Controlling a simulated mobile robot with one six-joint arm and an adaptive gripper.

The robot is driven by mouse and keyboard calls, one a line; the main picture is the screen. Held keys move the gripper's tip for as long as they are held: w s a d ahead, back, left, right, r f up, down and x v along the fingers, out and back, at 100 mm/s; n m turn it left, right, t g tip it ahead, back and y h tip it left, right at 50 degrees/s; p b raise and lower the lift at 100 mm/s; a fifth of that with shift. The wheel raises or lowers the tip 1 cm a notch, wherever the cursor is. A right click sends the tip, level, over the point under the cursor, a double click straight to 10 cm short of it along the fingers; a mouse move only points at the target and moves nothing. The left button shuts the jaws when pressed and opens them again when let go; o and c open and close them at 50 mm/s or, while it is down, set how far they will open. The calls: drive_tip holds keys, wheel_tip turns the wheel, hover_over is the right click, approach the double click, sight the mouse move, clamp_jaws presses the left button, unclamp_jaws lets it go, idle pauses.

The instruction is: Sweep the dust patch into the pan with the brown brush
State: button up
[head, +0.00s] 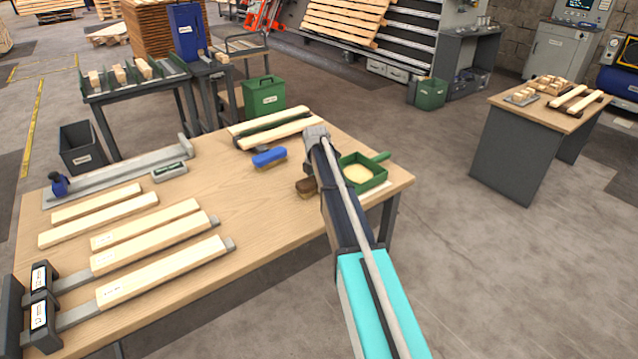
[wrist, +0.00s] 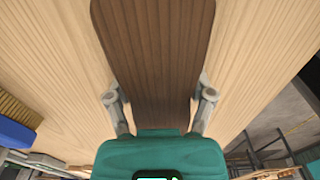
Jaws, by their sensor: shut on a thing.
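The brown brush (head: 307,187) is near the right end of the wooden workbench, partly hidden behind my arm in the head view. In the wrist view, the brown wooden back of the brush (wrist: 152,55) fills the space between my fingers. My gripper (wrist: 160,100) is shut on it. The green pan (head: 382,181) lies just right of my arm near the bench's right corner, its handle pointing to the upper right. Its inside shows a tan surface; I cannot tell whether that is dust. I cannot make out a separate dust patch; my arm hides part of the bench there.
A blue brush (head: 269,157) lies left of the brown one and also shows in the wrist view (wrist: 14,133). Light wooden slats (head: 160,270) and clamps cover the bench's left part. A green box (head: 264,97) stands behind. The bench's middle is clear.

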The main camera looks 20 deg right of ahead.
sight(285, 203)
drive_tip(key=shift+s+a, duration=0.15)
drive_tip(key=shift+a, duration=0.25)
drive_tip(key=shift+a, duration=0.1)
drive_tip(key=shift+s+a, duration=0.3)
drive_tip(key=shift+a, duration=0.55)
drive_tip(key=shift+s+a, duration=0.25)
drive_tip(key=shift+a, duration=0.6)
drive_tip(key=shift+a, duration=0.1)
drive_tip(key=shift+s+a+f, duration=0.1)
drive_tip(key=shift+s+a, duration=0.25)
drive_tip(key=shift+a, duration=0.5)
drive_tip(key=shift+s+a, duration=0.35)
drive_tip(key=shift+a, duration=0.5)
drive_tip(key=shift+a, duration=0.15)
drive_tip(key=shift+s+a, duration=0.3)
drive_tip(key=shift+a, duration=0.55)
drive_tip(key=shift+s+a, duration=0.25)
drive_tip(key=shift+a, duration=0.55)
drive_tip(key=shift+r+p, duration=3.1)
